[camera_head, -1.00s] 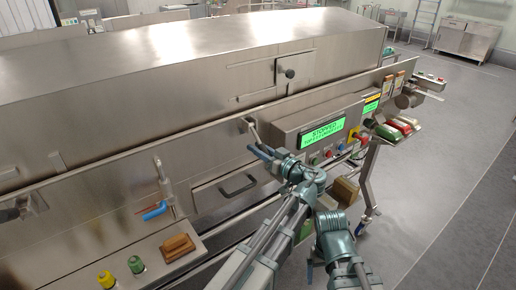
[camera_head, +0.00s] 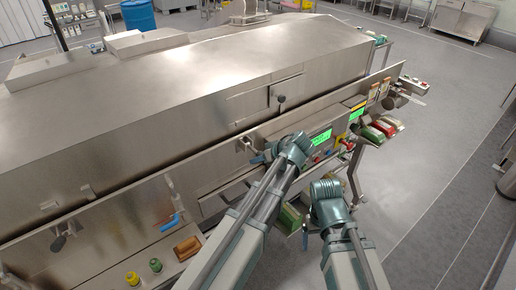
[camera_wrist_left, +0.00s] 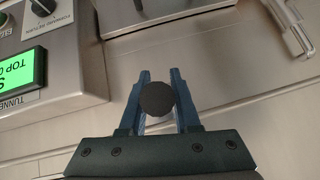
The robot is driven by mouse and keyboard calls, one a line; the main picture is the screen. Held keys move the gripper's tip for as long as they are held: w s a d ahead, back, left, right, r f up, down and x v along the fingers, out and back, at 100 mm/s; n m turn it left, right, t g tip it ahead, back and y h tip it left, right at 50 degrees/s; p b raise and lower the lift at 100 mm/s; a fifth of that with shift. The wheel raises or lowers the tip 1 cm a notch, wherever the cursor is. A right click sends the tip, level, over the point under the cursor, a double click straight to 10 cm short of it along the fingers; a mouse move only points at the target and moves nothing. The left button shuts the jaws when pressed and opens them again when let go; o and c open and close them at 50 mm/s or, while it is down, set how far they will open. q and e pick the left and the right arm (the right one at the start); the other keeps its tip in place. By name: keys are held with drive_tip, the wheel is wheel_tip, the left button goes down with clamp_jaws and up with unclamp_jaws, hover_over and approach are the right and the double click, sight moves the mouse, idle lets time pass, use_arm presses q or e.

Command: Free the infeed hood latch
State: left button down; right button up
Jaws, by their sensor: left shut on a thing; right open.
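The hood latch (camera_head: 244,143) is a small lever on the steel side panel below the hood. My left gripper (camera_head: 258,157) is at its lower end, left of the green display. In the left wrist view, the blue fingers of my left gripper (camera_wrist_left: 160,100) are shut around a dark round knob (camera_wrist_left: 157,98). Most of the lever is hidden behind the gripper and knob. My right gripper (camera_head: 306,237) hangs low, clear of the machine's side panel. One blue finger shows and the rest is hidden; it is open.
The green display (camera_head: 319,138) and buttons are right of my left gripper. A blue-handled valve (camera_head: 170,222) is on the panel at left. A brown block (camera_head: 187,247) and yellow and green knobs lie on the lower ledge. Open floor lies to the right.

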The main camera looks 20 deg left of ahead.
sight(258, 152)
use_arm(q)
drive_tip(key=r+g+h+p, duration=0.1)
drive_tip(key=p, duration=0.2)
drive_tip(key=r+g+h+p, duration=0.1)
drive_tip(key=r+h+p, duration=0.1)
drive_tip(key=p, duration=0.1)
drive_tip(key=shift+w+a+r+g, duration=0.1)
drive_tip(key=shift+w+r+g, duration=0.1)
drive_tip(key=shift+g, duration=0.1)
drive_tip(key=shift+w+a+r+g+h+p, duration=0.1)
drive_tip(key=shift+r+g+h+p, duration=0.25)
drive_tip(key=shift+h+p, duration=0.3)
drive_tip(key=shift+a+r+g+h+p, duration=0.1)
drive_tip(key=shift+r+g+h+p, duration=0.1)
drive_tip(key=shift+g+h+p, duration=0.4)
drive_tip(key=c, duration=0.6)
unclamp_jaws()
